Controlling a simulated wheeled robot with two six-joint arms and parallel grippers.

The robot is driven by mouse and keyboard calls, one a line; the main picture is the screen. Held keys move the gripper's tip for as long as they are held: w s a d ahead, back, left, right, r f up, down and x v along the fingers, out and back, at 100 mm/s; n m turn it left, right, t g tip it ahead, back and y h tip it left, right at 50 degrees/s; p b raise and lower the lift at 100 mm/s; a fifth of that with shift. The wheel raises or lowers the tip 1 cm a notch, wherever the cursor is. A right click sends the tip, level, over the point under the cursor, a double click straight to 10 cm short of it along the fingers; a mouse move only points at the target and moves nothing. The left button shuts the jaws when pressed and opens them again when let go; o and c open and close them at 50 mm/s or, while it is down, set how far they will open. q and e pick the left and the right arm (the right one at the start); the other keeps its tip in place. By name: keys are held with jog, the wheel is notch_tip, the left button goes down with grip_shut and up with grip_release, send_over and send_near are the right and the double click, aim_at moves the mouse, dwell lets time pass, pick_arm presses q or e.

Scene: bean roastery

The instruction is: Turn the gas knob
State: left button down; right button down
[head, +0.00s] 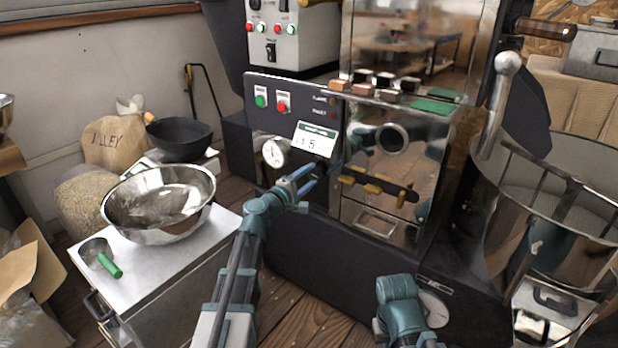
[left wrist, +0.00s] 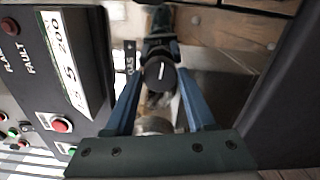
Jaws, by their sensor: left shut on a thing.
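The gas knob (left wrist: 160,73) is round and black with a white pointer line, and it shows in the left wrist view beside a label reading GAS (left wrist: 129,62). My left gripper (left wrist: 158,80) has its two blue fingers on either side of the knob, shut on it. In the head view, my left gripper (head: 318,174) reaches the dark front of the roaster, just below the white display card (head: 315,140). The knob is mostly hidden there by the fingers. My right arm shows at the bottom of the head view, but its gripper is out of view.
A dial gauge (head: 274,152) is just left of the display card. The green button (head: 260,101) and red button (head: 281,106) are above. A bar with yellow grips (head: 375,184) crosses the roaster front. A steel bowl (head: 160,203) and green-handled scoop (head: 97,254) stand on the left cabinet.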

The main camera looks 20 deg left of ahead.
pick_arm(q)
jog(key=m, duration=0.5)
jog(key=shift+m, duration=0.3)
jog(key=m, duration=1)
jog(key=shift+m, duration=2.5)
jog(key=shift+c, duration=1.2)
grip_release()
jog(key=shift+s, duration=0.1)
